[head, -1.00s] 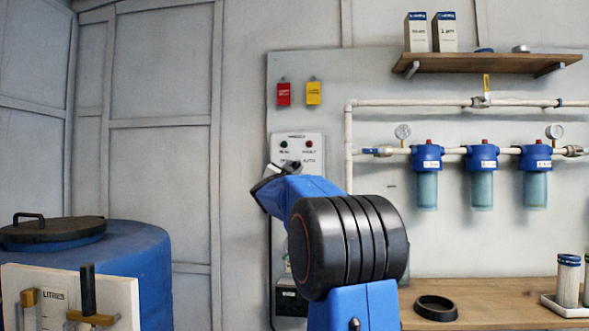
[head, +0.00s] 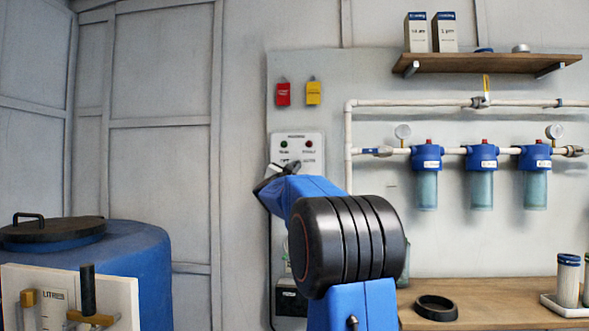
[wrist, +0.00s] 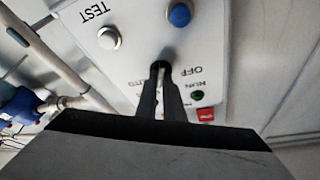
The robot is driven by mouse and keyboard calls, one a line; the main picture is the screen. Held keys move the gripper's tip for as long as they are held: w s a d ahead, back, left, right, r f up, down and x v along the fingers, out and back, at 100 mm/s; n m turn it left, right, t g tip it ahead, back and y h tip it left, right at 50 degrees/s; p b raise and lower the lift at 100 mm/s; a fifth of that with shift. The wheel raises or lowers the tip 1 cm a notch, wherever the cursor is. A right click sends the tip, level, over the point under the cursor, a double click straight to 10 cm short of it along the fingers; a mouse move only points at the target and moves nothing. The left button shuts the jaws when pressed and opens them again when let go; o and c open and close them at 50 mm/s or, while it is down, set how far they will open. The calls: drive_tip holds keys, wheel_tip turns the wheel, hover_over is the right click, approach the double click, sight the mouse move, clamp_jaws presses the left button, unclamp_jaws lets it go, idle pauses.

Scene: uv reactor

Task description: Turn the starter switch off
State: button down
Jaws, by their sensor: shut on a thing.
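The starter panel (head: 311,144) is a pale box on the wall board, with a green and a red lamp near its top. My gripper (head: 281,168) is at the panel's face, just below the lamps. In the wrist view the panel (wrist: 128,20) appears turned round, with OFF, AUTO and TEST labels, a blue button (wrist: 180,15) and a grey button (wrist: 108,38). There my gripper's dark fingers (wrist: 161,72) are close together between the OFF and AUTO labels, shut on the starter switch. The fingers hide the switch's handle, so I cannot tell its exact position.
Red (head: 283,94) and yellow (head: 313,93) tags hang above the panel. White pipe (head: 349,150) and blue filter housings (head: 427,157) are to its right. A wooden bench (head: 480,291) is lower right; a blue tank (head: 140,250) is lower left.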

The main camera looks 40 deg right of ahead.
drive_tip(key=n+t+y, duration=0.2)
drive_tip(key=n, duration=0.3)
drive_tip(key=n+t+y, duration=0.1)
drive_tip(key=n+t, duration=0.1)
drive_tip(key=n, duration=0.4)
drive_tip(key=n+t+y, duration=0.2)
drive_tip(key=n, duration=0.3)
drive_tip(key=shift+s+d+n+y, duration=0.2)
drive_tip(key=shift+d+n+y, duration=0.05)
drive_tip(key=shift+n+y, duration=0.05)
drive_tip(key=shift+n, duration=0.3)
drive_tip(key=c, duration=1.9)
unclamp_jaws()
drive_tip(key=shift+o, duration=0.2)
drive_tip(key=v, duration=1.7)
drive_tip(key=shift+s+f, duration=0.2)
drive_tip(key=shift+f, duration=0.05)
drive_tip(key=shift+a, duration=0.1)
